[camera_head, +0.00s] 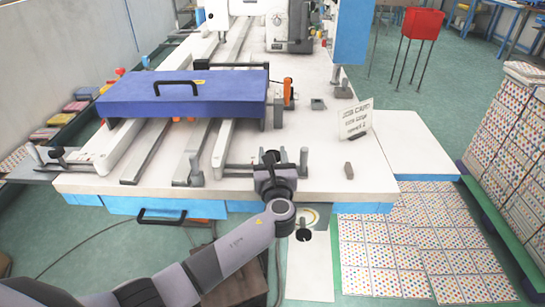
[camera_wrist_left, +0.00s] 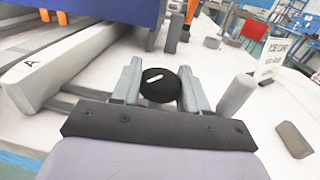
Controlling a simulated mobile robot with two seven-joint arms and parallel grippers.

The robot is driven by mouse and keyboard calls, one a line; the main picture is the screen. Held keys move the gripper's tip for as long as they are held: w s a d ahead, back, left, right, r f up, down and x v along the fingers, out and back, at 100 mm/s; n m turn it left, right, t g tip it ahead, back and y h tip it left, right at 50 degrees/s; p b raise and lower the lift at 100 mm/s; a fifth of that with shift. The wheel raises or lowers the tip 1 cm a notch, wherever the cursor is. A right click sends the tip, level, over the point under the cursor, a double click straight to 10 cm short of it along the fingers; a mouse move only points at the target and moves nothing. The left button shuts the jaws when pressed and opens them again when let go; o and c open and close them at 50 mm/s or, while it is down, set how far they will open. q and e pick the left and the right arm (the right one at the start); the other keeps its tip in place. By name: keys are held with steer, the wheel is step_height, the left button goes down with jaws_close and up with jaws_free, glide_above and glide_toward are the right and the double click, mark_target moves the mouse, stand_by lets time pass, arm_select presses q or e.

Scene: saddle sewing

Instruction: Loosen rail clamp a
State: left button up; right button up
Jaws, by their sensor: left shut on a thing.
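The clamp knob (camera_wrist_left: 162,86) is round and black with a white mark on top. It sits between the two fingers of my left gripper (camera_wrist_left: 163,88) in the left wrist view, and the fingers are shut on it. In the head view my left gripper (camera_head: 271,160) is at the front of the white table, and it largely hides the knob. A pale rail (camera_wrist_left: 62,66) marked "A" lies left of the gripper in the left wrist view. My right gripper is in neither view.
A grey upright post (camera_wrist_left: 236,95) stands close right of the gripper. A small grey block (camera_head: 348,170) and a printed card (camera_head: 355,119) are further right. A blue cover (camera_head: 185,93) with a black handle spans the rails behind. The table surface on the right is mostly free.

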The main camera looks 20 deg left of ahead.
arm_select(q)
steer(key=shift+d+f+n+g+y+b, duration=0.15)
steer(key=shift+n+g+y+b, duration=0.2)
steer(key=shift+n+y, duration=0.2)
steer(key=shift+f+n+g+y+b, duration=0.1)
steer(key=shift+n+g+y+b, duration=0.25)
steer(key=shift+y, duration=0.3)
steer(key=n+g+y+b, duration=0.4)
steer(key=y+b, duration=0.1)
steer(key=shift+r, duration=0.15)
steer(key=shift+n+g, duration=0.3)
steer(key=o, duration=1)
steer(key=shift+r, duration=0.1)
